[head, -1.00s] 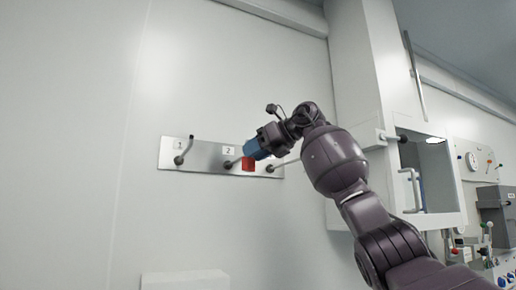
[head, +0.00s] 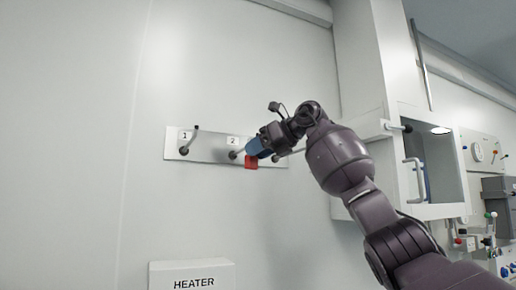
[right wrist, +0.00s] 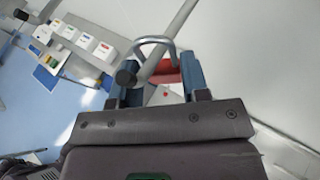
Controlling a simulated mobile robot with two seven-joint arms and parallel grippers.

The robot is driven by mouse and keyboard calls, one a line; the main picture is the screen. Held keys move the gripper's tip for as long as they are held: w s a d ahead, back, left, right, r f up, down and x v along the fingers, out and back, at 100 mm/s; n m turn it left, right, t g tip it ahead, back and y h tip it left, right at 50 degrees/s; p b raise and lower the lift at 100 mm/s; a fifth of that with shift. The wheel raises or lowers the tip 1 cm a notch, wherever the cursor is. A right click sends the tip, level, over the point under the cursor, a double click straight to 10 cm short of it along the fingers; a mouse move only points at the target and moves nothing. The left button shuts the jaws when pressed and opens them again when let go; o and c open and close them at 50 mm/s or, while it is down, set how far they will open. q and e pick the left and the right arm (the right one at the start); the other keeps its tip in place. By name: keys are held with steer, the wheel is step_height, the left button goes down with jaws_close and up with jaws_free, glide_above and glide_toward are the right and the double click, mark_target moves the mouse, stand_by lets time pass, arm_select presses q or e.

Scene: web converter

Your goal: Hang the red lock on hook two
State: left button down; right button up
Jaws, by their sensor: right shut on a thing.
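The red lock (head: 251,162) is in the blue fingers of my right gripper (head: 259,147), in front of the metal hook plate (head: 210,147). It overlaps the plate's lower edge, just right of hook two (head: 234,155), under the label "2". In the right wrist view, my right gripper (right wrist: 157,82) is shut on the lock, whose red body (right wrist: 167,72) and grey shackle (right wrist: 150,42) show. A rod with a dark round end crosses in front of them; I cannot tell whether it passes through the shackle. My left gripper is not in view.
Hook one (head: 184,151) is bare at the plate's left. A third hook (head: 277,157) is partly behind my right gripper. A white box marked HEATER (head: 192,276) stands below. A white cabinet (head: 365,75) stands right of the plate. The wall left is clear.

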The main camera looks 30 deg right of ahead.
steer(key=shift+w+d+f, duration=0.15)
steer(key=shift+f, duration=0.1)
steer(key=o, duration=0.6)
steer(key=shift+c, duration=0.2)
steer(key=o, duration=0.5)
steer(key=shift+w+d+f, duration=0.15)
steer(key=shift+w+d, duration=0.1)
steer(key=shift+w, duration=0.15)
steer(key=shift+o, duration=0.2)
steer(key=v, duration=1.1)
steer(key=shift+s+a+b, duration=0.25)
steer(key=shift+b, duration=0.2)
